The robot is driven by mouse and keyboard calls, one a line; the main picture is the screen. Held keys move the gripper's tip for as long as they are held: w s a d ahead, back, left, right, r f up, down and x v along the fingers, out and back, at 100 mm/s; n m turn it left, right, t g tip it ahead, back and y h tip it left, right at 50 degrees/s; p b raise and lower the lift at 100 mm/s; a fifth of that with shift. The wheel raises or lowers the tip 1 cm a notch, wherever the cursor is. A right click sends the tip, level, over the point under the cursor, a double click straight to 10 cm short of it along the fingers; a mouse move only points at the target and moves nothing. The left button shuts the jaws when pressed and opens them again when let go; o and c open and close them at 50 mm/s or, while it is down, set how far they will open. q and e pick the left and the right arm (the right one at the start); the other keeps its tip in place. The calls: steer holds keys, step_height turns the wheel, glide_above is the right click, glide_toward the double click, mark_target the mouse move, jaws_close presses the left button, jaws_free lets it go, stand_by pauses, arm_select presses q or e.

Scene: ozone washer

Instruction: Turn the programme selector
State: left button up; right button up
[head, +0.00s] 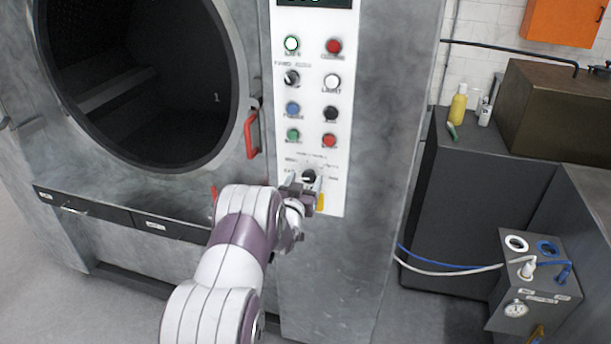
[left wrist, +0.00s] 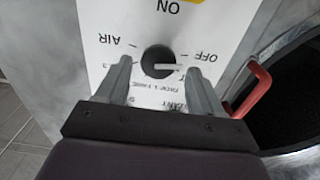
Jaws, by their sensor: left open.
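The programme selector is a round black knob (head: 309,176) with a white pointer, low on the white control panel (head: 337,196) of the washer. In the left wrist view the knob (left wrist: 158,58) shows with printed marks around it, among them OFF and AIR. Its pointer lies toward the right in that view, near the OFF side. My left gripper (head: 300,187) is at the panel by the knob and partly covers its surround. In the left wrist view the open fingers (left wrist: 158,72) stand on either side of the knob, with gaps visible. My right gripper is not in view.
Several buttons and a smaller black switch (head: 292,77) sit above on the panel. The open round drum (head: 150,80) and a red handle (head: 251,135) are left of it. A dark cabinet (head: 480,190) with a yellow bottle (head: 458,105) stands right. A gauge box (head: 530,290) has hoses.

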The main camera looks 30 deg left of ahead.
arm_select(q)
steer(key=shift+r, duration=0.15)
steer(key=shift+w+d+f, duration=0.1)
steer(key=shift+w+f, duration=0.2)
steer(key=shift+w, duration=0.45)
steer(key=c, duration=1)
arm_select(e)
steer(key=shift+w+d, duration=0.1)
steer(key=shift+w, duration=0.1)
arm_select(q)
steer(key=shift+f+m+b, duration=0.25)
steer(key=shift+m+b, duration=0.25)
steer(key=shift+b, duration=0.3)
steer(key=m+b, duration=0.4)
steer(key=b, duration=0.2)
steer(key=m+b, duration=0.4)
steer(key=b, duration=0.3)
steer(key=m+b, duration=0.5)
steer(key=b, duration=0.1)
steer(key=shift+f+b, duration=0.35)
steer(key=shift+d+r+m+b, duration=0.1)
steer(key=shift+m+b, duration=0.9)
steer(key=shift+b, duration=0.2)
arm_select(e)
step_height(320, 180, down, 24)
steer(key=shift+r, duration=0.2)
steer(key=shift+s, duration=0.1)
